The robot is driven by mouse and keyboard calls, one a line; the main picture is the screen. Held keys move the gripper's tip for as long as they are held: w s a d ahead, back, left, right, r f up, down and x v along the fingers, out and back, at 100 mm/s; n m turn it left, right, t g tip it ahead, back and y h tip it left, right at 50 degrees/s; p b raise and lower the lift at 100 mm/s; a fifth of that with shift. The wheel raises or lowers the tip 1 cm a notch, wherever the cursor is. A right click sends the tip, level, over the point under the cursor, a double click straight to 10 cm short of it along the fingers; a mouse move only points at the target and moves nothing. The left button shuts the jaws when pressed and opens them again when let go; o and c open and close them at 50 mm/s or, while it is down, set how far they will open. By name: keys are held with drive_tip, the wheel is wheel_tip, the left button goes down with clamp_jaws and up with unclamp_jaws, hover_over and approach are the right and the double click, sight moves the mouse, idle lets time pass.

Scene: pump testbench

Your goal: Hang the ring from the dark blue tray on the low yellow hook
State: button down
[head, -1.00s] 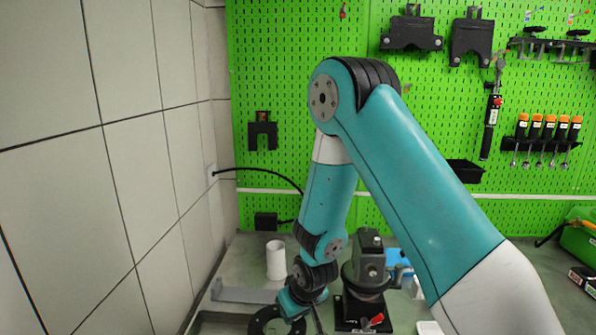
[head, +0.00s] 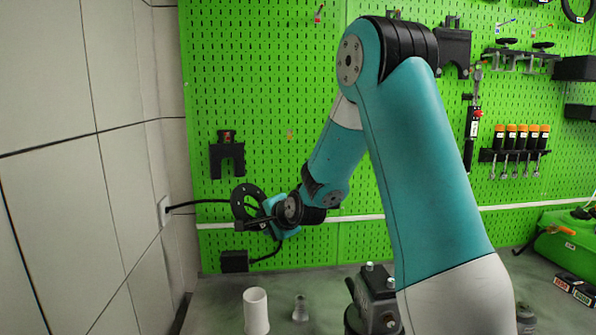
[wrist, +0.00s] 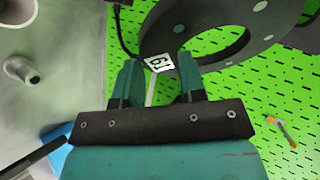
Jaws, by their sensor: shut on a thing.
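My gripper (head: 256,222) is shut on the dark, flat ring (head: 238,203), which has holes around its face. It holds the ring upright in front of the lower left of the green pegboard, clear of the bench. In the wrist view, the fingers (wrist: 158,78) pinch the rim of the ring (wrist: 235,50) beside a white label. A small yellow-orange hook-like piece (wrist: 284,131) sits on the board to the right of the gripper there. A small orange spot (head: 290,133) shows on the board above and right of the ring; I cannot tell if it is the same piece. The dark blue tray is not identifiable.
A white cup (head: 256,311) and a small grey fitting (head: 300,307) stand on the bench below. A dark machine (head: 376,298) stands to their right. A black bracket (head: 227,156) and black cable (head: 190,206) are near the ring. The tiled wall (head: 60,220) bounds the left.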

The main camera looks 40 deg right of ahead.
drive_tip(key=s+d+r+m+t+h, duration=0.1)
drive_tip(key=d+r+m+t+h, duration=0.1)
drive_tip(key=d+r+m+h, duration=0.35)
drive_tip(key=s+d+r+m+t+h, duration=0.1)
drive_tip(key=d+r+m+t+h, duration=0.15)
drive_tip(key=r, duration=0.65)
drive_tip(key=w+d+f+p, duration=0.2)
drive_tip(key=w+d+p, duration=0.1)
drive_tip(key=w+d, duration=0.3)
drive_tip(key=shift+w+n+y, duration=0.3)
drive_tip(key=shift+w+n, duration=0.1)
drive_tip(key=shift+w, duration=0.25)
drive_tip(key=shift+d+f+g, duration=0.15)
drive_tip(key=shift+g, duration=0.2)
drive_tip(key=c, duration=0.6)
unclamp_jaws()
drive_tip(key=shift+w+d+f, duration=0.1)
drive_tip(key=shift+w+d, duration=0.05)
drive_tip(key=b+v, duration=0.8)
drive_tip(key=v, duration=0.9)
drive_tip(key=shift+a, duration=0.2)
